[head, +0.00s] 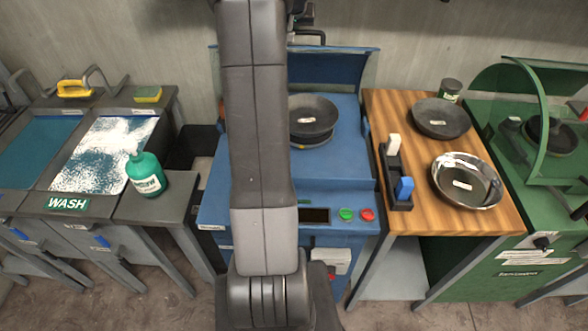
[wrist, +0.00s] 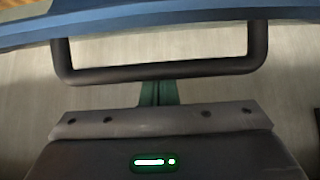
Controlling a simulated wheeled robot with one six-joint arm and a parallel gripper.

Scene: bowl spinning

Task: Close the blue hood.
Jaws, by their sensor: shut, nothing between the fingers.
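The blue hood (head: 345,66) stands raised at the back of the blue machine (head: 335,165). Its black handle (head: 312,36) shows at the hood's upper edge, partly hidden by my arm. In the wrist view the blue hood edge (wrist: 200,18) runs across the top, with the black handle bar (wrist: 160,72) below it. My gripper (wrist: 157,92) is shut and empty, its fingertips right at the middle of the handle bar. I cannot tell whether they touch it. In the head view my arm hides most of the hood's left part.
A dark bowl (head: 312,118) sits inside the blue machine. On the right, a wooden table (head: 390,105) holds a dark bowl (head: 440,119) and a shiny bowl (head: 467,182). A green machine (head: 475,250) stands beyond. The wash station (head: 85,202) and green bottle (head: 146,172) are left.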

